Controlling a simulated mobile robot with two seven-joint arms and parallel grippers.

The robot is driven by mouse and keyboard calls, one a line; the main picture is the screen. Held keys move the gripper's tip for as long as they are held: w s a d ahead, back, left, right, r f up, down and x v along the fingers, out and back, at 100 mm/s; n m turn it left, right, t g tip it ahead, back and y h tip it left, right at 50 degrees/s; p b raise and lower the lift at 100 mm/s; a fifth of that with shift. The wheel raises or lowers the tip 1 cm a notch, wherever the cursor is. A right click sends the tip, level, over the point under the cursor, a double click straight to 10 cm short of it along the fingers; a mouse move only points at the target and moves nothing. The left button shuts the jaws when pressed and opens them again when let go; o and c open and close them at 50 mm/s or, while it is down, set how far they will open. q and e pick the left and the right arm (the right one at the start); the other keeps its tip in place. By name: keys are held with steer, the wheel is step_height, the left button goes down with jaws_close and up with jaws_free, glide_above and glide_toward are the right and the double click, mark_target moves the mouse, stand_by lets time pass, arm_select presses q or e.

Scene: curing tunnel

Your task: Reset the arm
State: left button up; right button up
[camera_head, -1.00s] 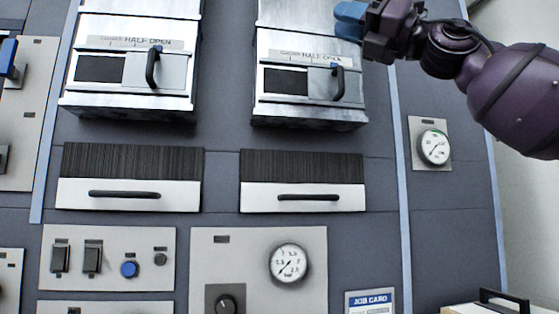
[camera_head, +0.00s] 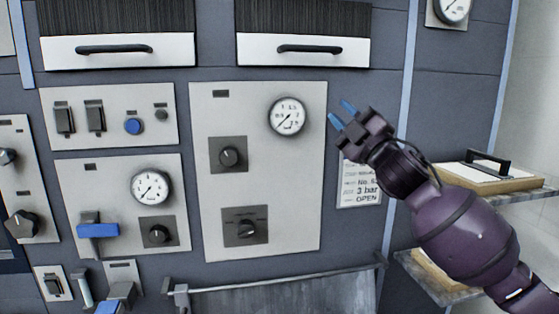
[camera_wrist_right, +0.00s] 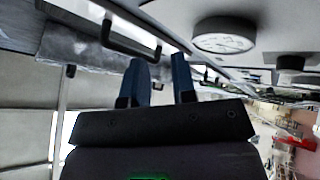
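My right gripper (camera_head: 342,115) is purple and black with two blue fingertips, in front of the panel, right of the upper gauge (camera_head: 288,116). Its fingers are parted and nothing is between them. The right wrist view shows the same two blue fingers (camera_wrist_right: 163,80) apart and empty. The gripper partly covers the job card (camera_head: 360,183), which reads "3 bar" and "OPEN". My left gripper is not in view.
A panel (camera_head: 205,180) with knobs fills the middle. Two drawers (camera_head: 303,48) with black handles are above. A shelf at the right holds a handled board (camera_head: 490,178). A metal ledge (camera_head: 290,297) runs along the bottom.

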steer(key=s+d+f+m+g+h, duration=0.1)
steer(key=s+d+f+m+h, duration=0.3)
steer(key=f, duration=0.8)
steer(key=s+d+f+m+h, duration=0.25)
steer(key=f+m, duration=0.25)
steer(key=f, duration=0.7)
steer(key=s+d+f+m+g+h, duration=0.1)
steer(key=s+d+f+m+h, duration=0.25)
steer(key=f, duration=0.95)
steer(key=s+d+f+m+g+h, duration=0.2)
steer(key=s+f+m+g, duration=0.1)
steer(key=s+f, duration=0.9)
steer(key=s+d+f+m+g+h, duration=0.2)
steer(key=s+d+f+m+g, duration=0.1)
steer(key=s+f, duration=0.9)
steer(key=shift+s+m, duration=0.65)
steer(key=shift+s, duration=0.05)
